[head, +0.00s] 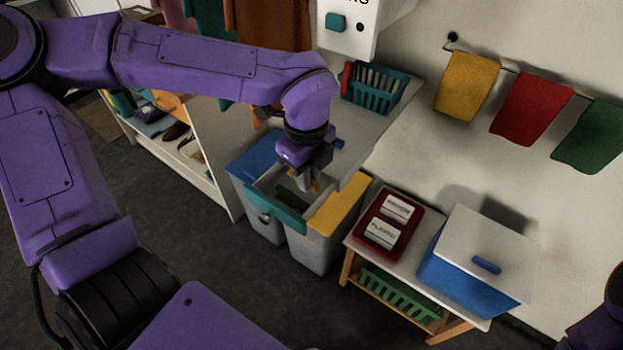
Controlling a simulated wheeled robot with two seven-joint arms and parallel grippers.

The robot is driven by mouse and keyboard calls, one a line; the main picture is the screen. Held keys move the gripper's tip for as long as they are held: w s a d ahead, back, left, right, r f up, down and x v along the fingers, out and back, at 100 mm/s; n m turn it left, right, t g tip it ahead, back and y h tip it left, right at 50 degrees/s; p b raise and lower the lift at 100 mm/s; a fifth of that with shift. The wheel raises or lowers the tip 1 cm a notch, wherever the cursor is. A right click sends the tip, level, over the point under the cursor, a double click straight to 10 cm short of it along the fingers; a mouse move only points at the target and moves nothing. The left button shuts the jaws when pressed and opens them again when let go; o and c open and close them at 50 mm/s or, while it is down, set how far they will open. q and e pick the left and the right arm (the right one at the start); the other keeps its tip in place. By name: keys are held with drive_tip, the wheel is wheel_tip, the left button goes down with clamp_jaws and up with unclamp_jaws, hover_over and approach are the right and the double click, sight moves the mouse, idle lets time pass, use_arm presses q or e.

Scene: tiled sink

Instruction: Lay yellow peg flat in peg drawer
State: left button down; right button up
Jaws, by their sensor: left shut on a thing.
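The gripper is shut on a small yellow thing (316,185), which appears to be the yellow peg. Only a little of the peg shows below the dark fingers, so its tilt and whether it touches the drawer floor cannot be told. Part of the drawer's inside is hidden by the gripper. My right gripper is not in view.
A teal basket (375,92) sits on the counter behind. To the right, a low table holds a red tray (411,239) and a blue box (455,278) with a white lid.

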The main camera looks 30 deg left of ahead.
sight(308, 196)
use_arm(q)
drive_tip(key=f, duration=0.2)
drive_tip(key=w+f, duration=0.1)
drive_tip(key=f, duration=0.1)
drive_tip(key=shift+a, duration=0.3)
drive_tip(key=shift+f, duration=0.2)
drive_tip(key=shift+f, duration=0.2)
drive_tip(key=c, duration=1.4)
unclamp_jaws()
drive_tip(key=shift+r, duration=0.1)
wheel_tip(308, 196, up, 12)
drive_tip(key=shift+s+r+b, duration=0.1)
drive_tip(key=shift+r+b, duration=0.05)
drive_tip(key=shift+b, duration=0.15)
